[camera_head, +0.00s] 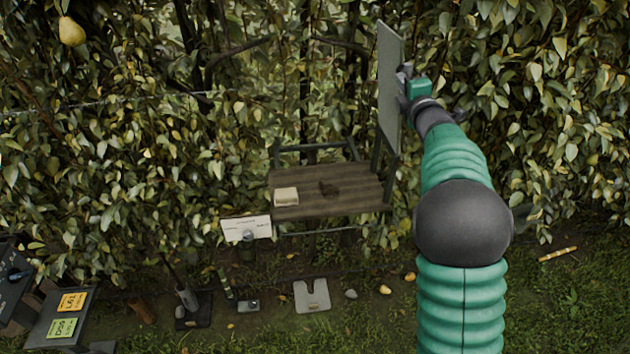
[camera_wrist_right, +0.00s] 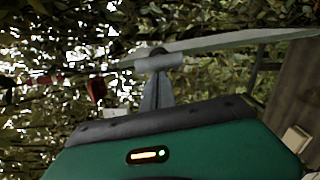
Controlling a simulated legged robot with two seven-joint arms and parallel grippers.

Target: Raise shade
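The shade is a flat grey-green panel (camera_head: 390,88) standing nearly upright at the right end of a wooden shelf. In the right wrist view it shows as a long pale panel seen edge-on (camera_wrist_right: 235,41). My right gripper (camera_head: 405,80) is at the panel's right face, near its upper half. In the right wrist view, the grey fingers (camera_wrist_right: 157,88) reach a short grey bar (camera_wrist_right: 151,61) beside the panel. They are seen side-on, so their gap and any grip on the bar are unclear. My left gripper is out of view.
A white label card (camera_head: 246,227) stands in front. Dense foliage surrounds it, with a pear (camera_head: 72,31) at upper left. Small items and a grey plate (camera_head: 312,296) lie on the ground.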

